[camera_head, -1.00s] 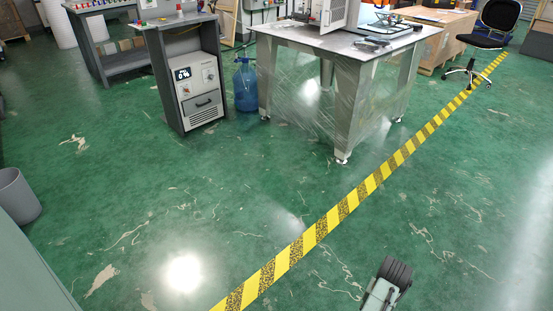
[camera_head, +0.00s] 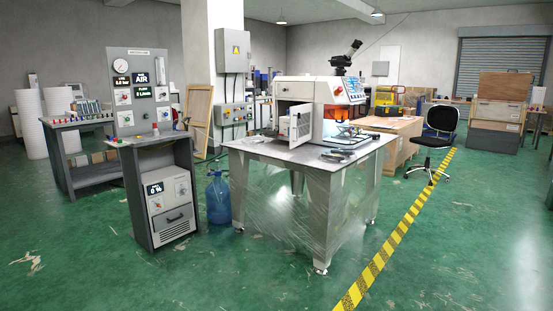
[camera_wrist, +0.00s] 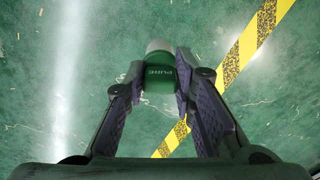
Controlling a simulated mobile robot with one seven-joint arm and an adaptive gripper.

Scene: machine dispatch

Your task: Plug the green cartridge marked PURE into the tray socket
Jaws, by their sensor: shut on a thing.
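The green cartridge (camera_wrist: 159,76) is in the wrist view, with PURE written across it and a pale round end at the top. My gripper (camera_wrist: 163,84) is shut on it, one dark finger on each side, with open floor below. Neither my gripper nor the cartridge shows in the head view. A white machine (camera_head: 311,90) with an open door (camera_head: 302,123) and an orange-lit opening (camera_head: 336,112) stands on the table in the head view. I cannot make out a tray socket there.
The machine's metal table (camera_head: 262,151) has plastic film around its legs. A grey panel stand (camera_head: 162,185) and a blue water bottle (camera_head: 218,197) stand to its left. A black chair (camera_head: 436,137) stands at right, near yellow-black floor tape (camera_head: 389,245).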

